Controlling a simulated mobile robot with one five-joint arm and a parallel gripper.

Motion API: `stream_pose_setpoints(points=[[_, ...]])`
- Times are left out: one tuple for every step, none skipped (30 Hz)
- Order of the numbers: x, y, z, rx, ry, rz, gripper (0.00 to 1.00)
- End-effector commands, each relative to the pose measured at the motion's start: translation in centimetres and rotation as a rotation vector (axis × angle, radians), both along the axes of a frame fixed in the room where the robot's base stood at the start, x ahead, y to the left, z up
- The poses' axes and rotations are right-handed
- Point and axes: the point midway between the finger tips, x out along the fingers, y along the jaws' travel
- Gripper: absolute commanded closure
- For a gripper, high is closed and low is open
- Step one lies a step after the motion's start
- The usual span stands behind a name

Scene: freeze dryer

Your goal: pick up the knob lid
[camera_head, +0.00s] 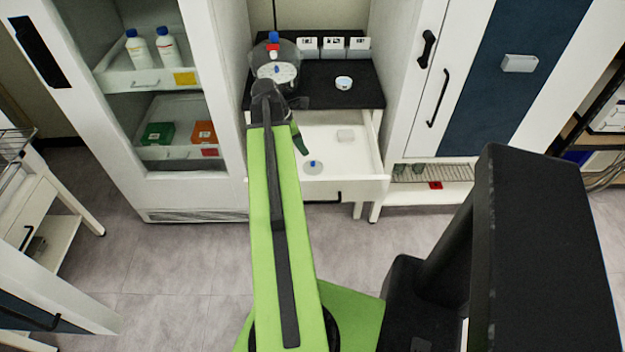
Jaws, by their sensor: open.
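A small clear lid with a blue knob (313,165) lies on the floor of the open white drawer (345,187), toward its left front. My arm reaches forward from the bottom of the view to the left side of the black bench top. My gripper (300,138) hangs from the arm's dark end and appears to point down over the left part of the drawer, up and left of the lid, apart from it. It is open; its fingers are small and partly hidden, and I see nothing between them. A second blue knob (277,70) shows on the round apparatus behind my arm.
Tall cabinets flank both sides.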

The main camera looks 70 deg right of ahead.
Motion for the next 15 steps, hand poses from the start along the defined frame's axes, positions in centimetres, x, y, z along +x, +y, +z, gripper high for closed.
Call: stream_pose_setpoints(points=[[-0.4, -0.3, -2.2, 0.0, 0.0, -0.002, 0.59], [-0.6, -0.5, -2.8, 0.0, 0.0, -0.003, 0.59], [-0.8, -0.7, -3.5, -0.001, -0.001, -0.003, 0.59], [-1.0, -0.8, -4.0, -0.001, 0.0, -0.002, 0.59], [-1.1, -0.9, -4.2, -0.001, 0.0, -0.002, 0.59], [-1.3, -1.0, -4.4, 0.0, 0.0, -0.001, 0.59], [-1.3, -1.1, -4.5, 0.0, 0.0, -0.001, 0.59], [-1.4, -1.1, -4.5, 0.0, 0.0, -0.001, 0.59], [-1.4, -1.1, -4.3, 0.0, 0.0, -0.001, 0.59], [-1.4, -1.1, -4.3, 0.0, 0.0, -0.001, 0.59], [-1.4, -1.1, -4.3, 0.0, 0.0, -0.001, 0.59], [-1.5, -1.1, -4.5, 0.0, 0.0, -0.001, 0.59], [-1.6, -1.2, -4.7, 0.0, 0.0, -0.002, 0.59], [-1.8, -1.2, -5.1, 0.0, 0.0, -0.002, 0.59], [-2.1, -1.3, -5.7, 0.0, 0.0, -0.003, 0.59]])
